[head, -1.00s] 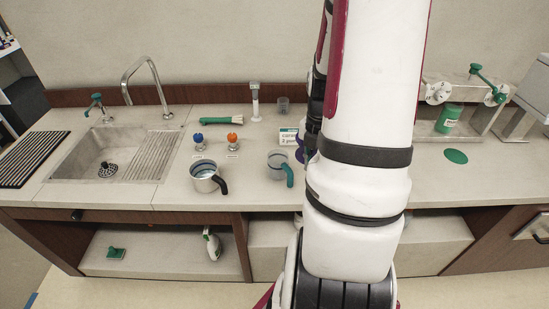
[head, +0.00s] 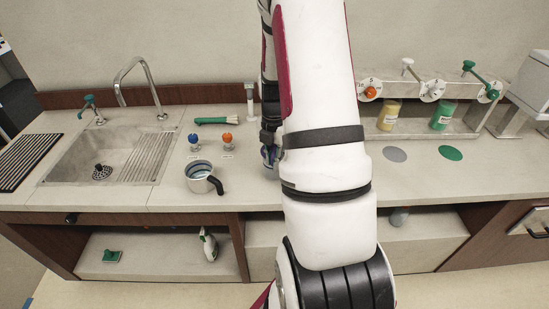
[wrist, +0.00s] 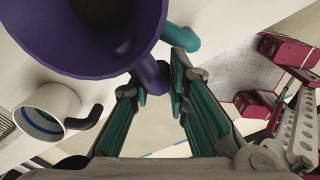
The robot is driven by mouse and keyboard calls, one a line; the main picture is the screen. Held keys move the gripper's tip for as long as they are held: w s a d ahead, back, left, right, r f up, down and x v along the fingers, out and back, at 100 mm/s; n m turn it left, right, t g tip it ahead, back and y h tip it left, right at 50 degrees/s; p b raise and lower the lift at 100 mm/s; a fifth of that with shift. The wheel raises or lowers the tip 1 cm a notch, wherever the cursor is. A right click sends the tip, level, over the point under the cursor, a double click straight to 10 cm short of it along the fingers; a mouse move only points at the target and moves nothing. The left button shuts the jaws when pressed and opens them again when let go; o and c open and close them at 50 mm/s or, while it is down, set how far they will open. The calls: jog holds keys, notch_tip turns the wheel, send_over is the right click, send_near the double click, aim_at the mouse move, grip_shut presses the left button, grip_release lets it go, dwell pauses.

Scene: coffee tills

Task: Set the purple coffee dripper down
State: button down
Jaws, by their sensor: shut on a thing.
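The purple coffee dripper (wrist: 70,45) fills the upper left of the wrist view, with dark brown matter inside. My gripper (wrist: 160,80) is shut on its purple handle (wrist: 150,82). In the head view my arm covers most of this, and only a small purple part of the dripper (head: 277,151) shows.
A steel pitcher with a black handle (head: 200,177) stands left of the dripper; it also shows in the wrist view (wrist: 45,112). Blue-topped (head: 194,140) and orange-topped (head: 227,140) items stand behind it. The sink (head: 105,155) is further left. Yellow (head: 389,116) and green (head: 442,117) canisters stand right.

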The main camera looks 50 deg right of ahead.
jog(key=c, duration=1.5)
grip_release()
jog(key=shift+f, duration=0.1)
jog(key=shift+c, duration=0.2)
notch_tip(320, 180, up, 12)
jog(key=shift+r, duration=0.15)
jog(key=a+r+m+t+h, duration=0.1)
jog(key=a+r+m+t, duration=0.2)
jog(key=a+r+m, duration=0.9)
jog(key=s+a+r+m+t, duration=0.1)
jog(key=s+a+m, duration=0.1)
jog(key=a, duration=0.4)
jog(key=s+a+r+m, duration=0.2)
jog(key=s+a+m, duration=0.1)
jog(key=s+a, duration=0.1)
jog(key=s+a+r+m+t+y, duration=0.1)
jog(key=s+a+r+m, duration=0.1)
jog(key=a, duration=0.5)
jog(key=shift+s+a+t, duration=0.3)
jog(key=shift+s+a, duration=0.05)
jog(key=shift+s, duration=0.55)
jog(key=shift+r, duration=0.15)
